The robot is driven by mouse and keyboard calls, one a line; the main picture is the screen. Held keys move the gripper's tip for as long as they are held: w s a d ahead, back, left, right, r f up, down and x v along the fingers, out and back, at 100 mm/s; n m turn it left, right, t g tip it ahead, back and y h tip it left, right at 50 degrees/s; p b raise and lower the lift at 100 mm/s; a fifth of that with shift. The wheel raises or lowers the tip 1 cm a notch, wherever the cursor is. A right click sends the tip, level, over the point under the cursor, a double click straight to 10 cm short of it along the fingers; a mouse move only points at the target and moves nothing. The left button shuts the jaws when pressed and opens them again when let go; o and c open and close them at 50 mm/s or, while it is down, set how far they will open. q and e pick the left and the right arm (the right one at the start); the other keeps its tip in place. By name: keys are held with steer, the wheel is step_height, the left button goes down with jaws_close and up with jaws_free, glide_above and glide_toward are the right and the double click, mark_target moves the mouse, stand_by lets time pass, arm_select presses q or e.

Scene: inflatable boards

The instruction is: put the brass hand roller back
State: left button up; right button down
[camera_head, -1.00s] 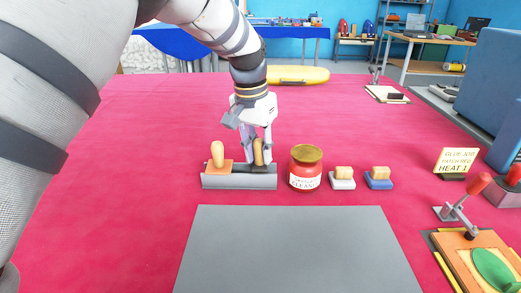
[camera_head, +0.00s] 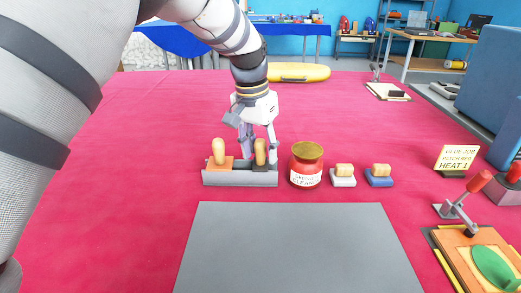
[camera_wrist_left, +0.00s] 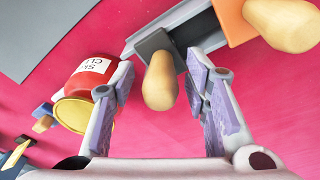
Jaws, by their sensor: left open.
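A grey rack (camera_head: 240,179) stands behind the grey mat and holds two tools with wooden handles. The left one has an orange base (camera_head: 219,164); the right one, a dark-based tool (camera_head: 260,152), stands upright in the rack's right part. I cannot make out brass on it, so I cannot tell that it is the brass hand roller. My left gripper (camera_head: 259,145) is above the rack's right end, open, its fingers on both sides of the dark-based tool's handle. The left wrist view shows this handle (camera_wrist_left: 160,82) between the spread fingers (camera_wrist_left: 160,70). My right gripper is not in view.
A red jar (camera_head: 306,166) with a gold lid stands close right of the rack. Two small wooden-topped blocks, white-based (camera_head: 343,176) and blue-based (camera_head: 379,176), are further right. A grey mat (camera_head: 300,245) lies in front. The red table behind is mostly clear.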

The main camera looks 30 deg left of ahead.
mark_target(255, 166)
arm_select(q)
step_height(255, 166, up, 12)
steer(key=s, duration=0.1)
steer(key=shift+s+a+r, duration=0.2)
steer(key=shift+s+a, duration=0.05)
steer(key=shift+a, duration=0.1)
